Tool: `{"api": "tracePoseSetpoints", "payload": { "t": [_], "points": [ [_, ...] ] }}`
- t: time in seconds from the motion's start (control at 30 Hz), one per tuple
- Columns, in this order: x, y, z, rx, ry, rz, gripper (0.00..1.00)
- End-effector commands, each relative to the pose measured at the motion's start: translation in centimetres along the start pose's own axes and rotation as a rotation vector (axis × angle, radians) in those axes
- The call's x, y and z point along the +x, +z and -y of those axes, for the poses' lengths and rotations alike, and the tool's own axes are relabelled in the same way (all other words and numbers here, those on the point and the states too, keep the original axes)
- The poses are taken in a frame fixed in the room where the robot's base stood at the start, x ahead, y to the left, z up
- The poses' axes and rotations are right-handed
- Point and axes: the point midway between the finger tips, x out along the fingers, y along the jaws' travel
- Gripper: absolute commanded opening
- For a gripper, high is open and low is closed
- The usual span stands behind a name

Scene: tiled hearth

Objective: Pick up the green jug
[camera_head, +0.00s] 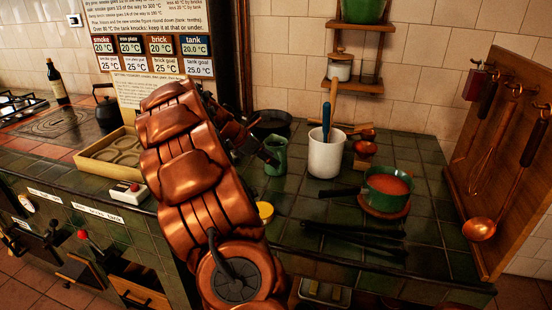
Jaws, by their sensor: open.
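The green jug (276,157) stands upright on the dark green tiled counter, left of a white crock. My copper arm rises across the middle of the view and hides part of the counter. My gripper (268,152) is open, its dark fingers just left of the jug's upper part. I cannot tell whether a finger touches the jug.
The white crock (325,154) holds utensils. A green saucepan (387,190) with red contents sits on a round trivet, its handle pointing left. A dark pan (271,121) lies behind the jug. Black tongs (352,232) lie at the front. A wooden tray (112,158) is left of my arm.

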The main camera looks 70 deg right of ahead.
Motion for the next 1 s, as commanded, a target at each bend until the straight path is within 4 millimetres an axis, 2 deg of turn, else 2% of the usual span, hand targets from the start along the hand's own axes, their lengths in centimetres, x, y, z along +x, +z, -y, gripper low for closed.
{"api": "tracePoseSetpoints", "payload": {
  "t": [0.5,0.83,1.0],
  "points": [
    [5.7,-0.2,-0.6,0.001,-0.001,-0.001,0.43],
    [6.2,-0.2,-0.6,0.001,0.001,-0.001,0.43],
    [6.2,-0.2,-0.6,0.001,0.001,-0.001,0.27]
  ]
}}
